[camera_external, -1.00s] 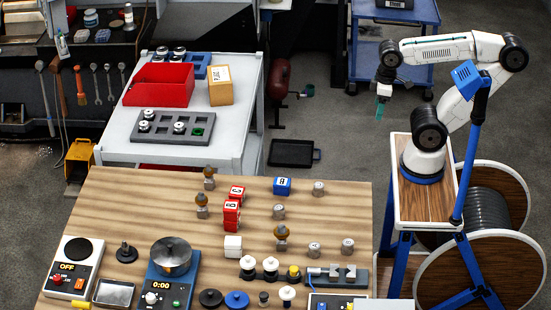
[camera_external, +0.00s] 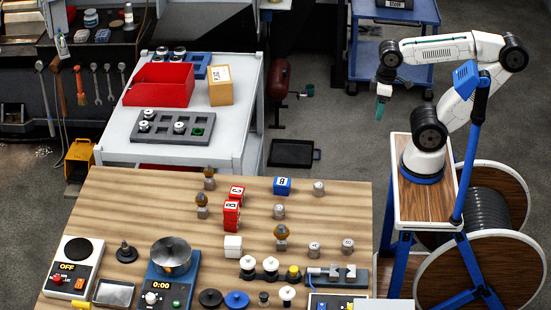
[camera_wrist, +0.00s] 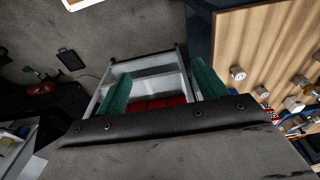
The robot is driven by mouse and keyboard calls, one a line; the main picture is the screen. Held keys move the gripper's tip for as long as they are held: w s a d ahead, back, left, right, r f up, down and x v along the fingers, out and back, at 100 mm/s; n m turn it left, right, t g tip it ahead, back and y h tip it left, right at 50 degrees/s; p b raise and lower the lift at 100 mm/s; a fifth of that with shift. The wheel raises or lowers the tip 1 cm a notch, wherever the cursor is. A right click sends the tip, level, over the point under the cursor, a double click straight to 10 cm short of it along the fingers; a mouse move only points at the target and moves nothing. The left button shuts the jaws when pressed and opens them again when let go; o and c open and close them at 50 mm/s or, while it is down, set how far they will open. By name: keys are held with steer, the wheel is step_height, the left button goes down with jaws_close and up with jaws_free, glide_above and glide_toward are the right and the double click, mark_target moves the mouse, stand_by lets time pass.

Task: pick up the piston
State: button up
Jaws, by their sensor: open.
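Several short silver cylinders that look like pistons stand on the wooden table, among them one at the back right (camera_external: 318,188), one near the middle (camera_external: 279,211) and one at the front right (camera_external: 347,246). I cannot tell for sure which is the piston. My gripper (camera_external: 381,108) hangs over the floor, right of and apart from the table. In the wrist view its green fingers (camera_wrist: 161,76) are apart and empty. One silver cylinder (camera_wrist: 238,73) shows on the table at the right of that view.
The wooden table (camera_external: 130,215) also carries red and blue lettered blocks, knobs, a scale and a metal pan. A white bench (camera_external: 225,138) behind it holds a red bin (camera_external: 158,86) and a grey tray (camera_external: 165,136) with metal parts. A dark floor tray (camera_external: 291,153) lies between.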

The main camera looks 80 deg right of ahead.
steer(key=shift+c, duration=0.3)
steer(key=shift+c, duration=1.1)
